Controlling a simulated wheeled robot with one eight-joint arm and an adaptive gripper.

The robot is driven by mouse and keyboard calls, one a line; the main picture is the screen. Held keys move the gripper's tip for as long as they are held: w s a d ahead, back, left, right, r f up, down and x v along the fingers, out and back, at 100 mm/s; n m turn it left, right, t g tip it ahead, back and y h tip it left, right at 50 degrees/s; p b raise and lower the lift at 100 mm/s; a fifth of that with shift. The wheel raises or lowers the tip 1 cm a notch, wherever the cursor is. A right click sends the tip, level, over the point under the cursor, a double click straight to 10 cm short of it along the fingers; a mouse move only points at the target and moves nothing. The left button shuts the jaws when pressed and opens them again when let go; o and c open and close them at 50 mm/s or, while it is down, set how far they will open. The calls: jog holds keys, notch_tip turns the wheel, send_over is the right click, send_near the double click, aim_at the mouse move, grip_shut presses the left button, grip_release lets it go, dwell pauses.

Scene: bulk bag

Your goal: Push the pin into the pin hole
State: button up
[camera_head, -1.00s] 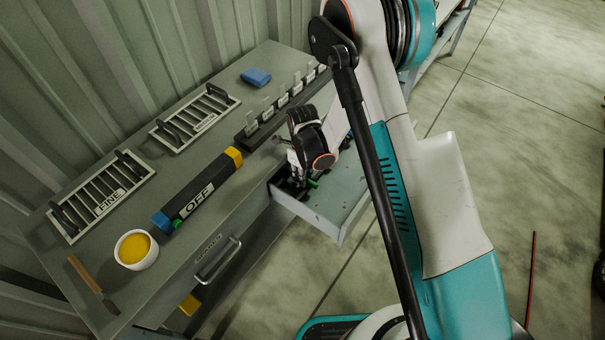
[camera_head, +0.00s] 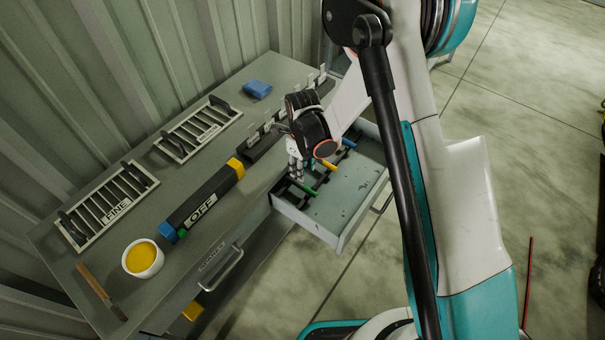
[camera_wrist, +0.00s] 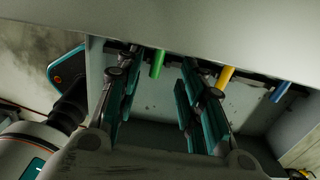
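Three pins lie in the open drawer (camera_head: 345,215): a green pin (camera_head: 309,191), a yellow pin (camera_head: 328,165) and a blue pin (camera_head: 348,143). My gripper (camera_head: 296,174) points down over the drawer's near-left corner, close to the green pin. In the wrist view the fingers (camera_wrist: 157,75) are spread apart, with the green pin (camera_wrist: 157,63) showing between their tips and no finger visibly closed on it. The yellow pin (camera_wrist: 225,76) and blue pin (camera_wrist: 280,91) are right of the fingers. A dark bar marked OFF (camera_head: 205,200) lies on the bench. I cannot make out a pin hole.
The bench (camera_head: 190,255) carries a white bowl of yellow stuff (camera_head: 143,258), a wooden-handled brush (camera_head: 101,291), a FINE rack (camera_head: 108,205), a second rack (camera_head: 198,130), a blue block (camera_head: 257,89) and a clip row (camera_head: 265,140). Drawer walls stand close around the gripper.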

jog(key=s+d+r+n+t, duration=0.1)
jog(key=s+d+r+n, duration=0.2)
jog(key=r, duration=0.6)
jog(key=s+d+r+n+t, duration=0.1)
jog(key=d+r+n, duration=0.35)
jog(key=r, duration=0.45)
jog(key=s+d+r+n+t, duration=0.1)
jog(key=s+d+r+n, duration=0.2)
jog(key=r+n, duration=0.35)
jog(key=s+d+r+n+t+b, duration=0.1)
jog(key=s+d+r+n+t, duration=0.1)
jog(key=s+n, duration=0.3)
jog(key=s+d+r+n+t+b, duration=0.2)
jog(key=s+d+n, duration=0.3)
jog(key=s, duration=0.4)
jog(key=shift+s+d+r+n, duration=0.25)
jog(key=shift+r+n, duration=0.3)
jog(key=shift+n, duration=0.25)
jog(key=shift+o, duration=0.5)
jog(key=shift+w+a+r, duration=0.1)
